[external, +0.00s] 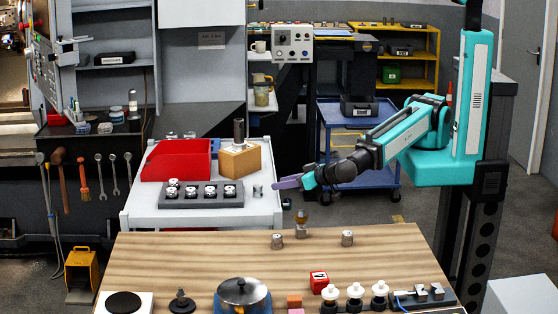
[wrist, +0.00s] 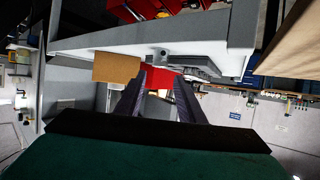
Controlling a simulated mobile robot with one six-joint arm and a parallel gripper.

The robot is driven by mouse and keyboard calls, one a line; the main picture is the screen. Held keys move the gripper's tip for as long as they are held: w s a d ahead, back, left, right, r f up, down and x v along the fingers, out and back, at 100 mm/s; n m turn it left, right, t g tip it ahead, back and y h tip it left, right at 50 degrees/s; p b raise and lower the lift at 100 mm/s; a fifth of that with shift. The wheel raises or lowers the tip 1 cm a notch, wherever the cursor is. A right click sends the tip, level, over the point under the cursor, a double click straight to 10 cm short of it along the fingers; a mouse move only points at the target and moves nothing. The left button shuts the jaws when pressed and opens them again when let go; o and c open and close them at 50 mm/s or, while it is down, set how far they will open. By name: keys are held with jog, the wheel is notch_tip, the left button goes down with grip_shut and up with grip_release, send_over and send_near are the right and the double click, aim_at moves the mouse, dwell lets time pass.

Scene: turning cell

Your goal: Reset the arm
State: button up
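My teal and black arm reaches left from its column in the external view. My gripper (external: 287,183) is held out level, just off the right edge of the white bench (external: 135,218) and behind the wooden table (external: 190,262). In the wrist view my gripper (wrist: 161,84) shows two dark fingers with a clear gap between them. Nothing is held in the gap; a red bin (wrist: 160,75) and a pale surface show behind it. The wrist picture is strongly tilted.
The white bench carries the red bin (external: 178,160), a brown block (external: 240,160) and a grey tray (external: 180,202) of metal parts. Small metal parts (external: 347,238) stand on the wooden table. A blue cart (external: 345,142) stands behind my arm.

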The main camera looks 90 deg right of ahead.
dwell(0.6)
